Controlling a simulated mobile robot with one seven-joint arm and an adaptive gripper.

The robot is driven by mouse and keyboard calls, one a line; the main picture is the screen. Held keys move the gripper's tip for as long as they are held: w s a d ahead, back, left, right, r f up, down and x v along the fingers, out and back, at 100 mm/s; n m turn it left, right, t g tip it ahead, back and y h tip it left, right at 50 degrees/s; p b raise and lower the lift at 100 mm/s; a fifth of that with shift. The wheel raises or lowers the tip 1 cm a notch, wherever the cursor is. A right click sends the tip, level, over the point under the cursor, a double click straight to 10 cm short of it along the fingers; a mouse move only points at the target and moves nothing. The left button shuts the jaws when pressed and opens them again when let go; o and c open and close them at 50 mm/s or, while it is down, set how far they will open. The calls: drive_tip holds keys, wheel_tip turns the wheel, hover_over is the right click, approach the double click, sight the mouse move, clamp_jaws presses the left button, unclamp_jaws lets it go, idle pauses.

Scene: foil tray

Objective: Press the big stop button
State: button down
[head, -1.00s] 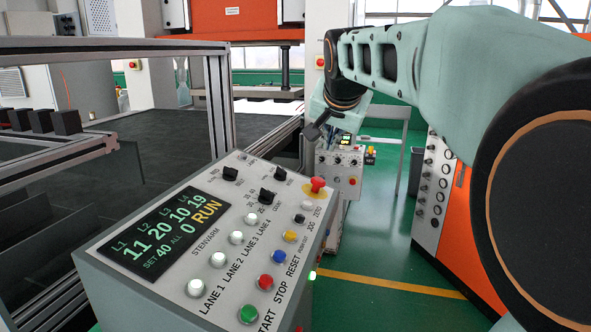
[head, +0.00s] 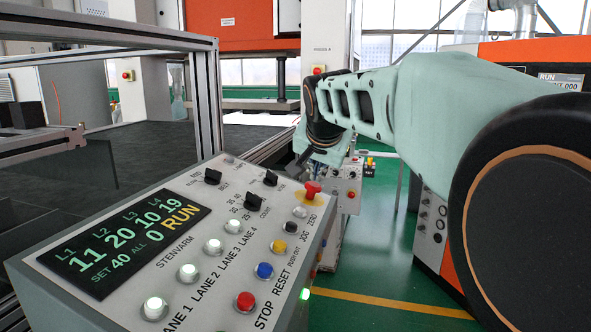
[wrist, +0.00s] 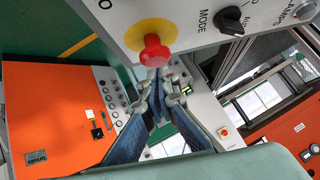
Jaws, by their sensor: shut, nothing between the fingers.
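The big stop button (head: 312,188) is a red mushroom head on a yellow disc at the far right corner of the sloped control panel (head: 150,250). It shows large in the wrist view (wrist: 155,52), top centre, and stands raised. My gripper (head: 294,172) is shut and empty, just behind and left of the button in the head view. In the wrist view its dark fingers meet (wrist: 160,75) right by the button's lower edge. I cannot tell whether they touch it. The panel display (head: 125,240) reads RUN.
A smaller red button (head: 245,301) labelled STOP sits at the near right of the panel, with blue, yellow and black buttons beyond it. Dark knobs (head: 254,203) stand left of the big button. A metal frame post (head: 207,100) rises behind the panel. Green floor (head: 385,255) is clear at right.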

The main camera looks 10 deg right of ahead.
drive_tip(key=shift+w+f, duration=0.15)
drive_tip(key=shift+f, duration=0.3)
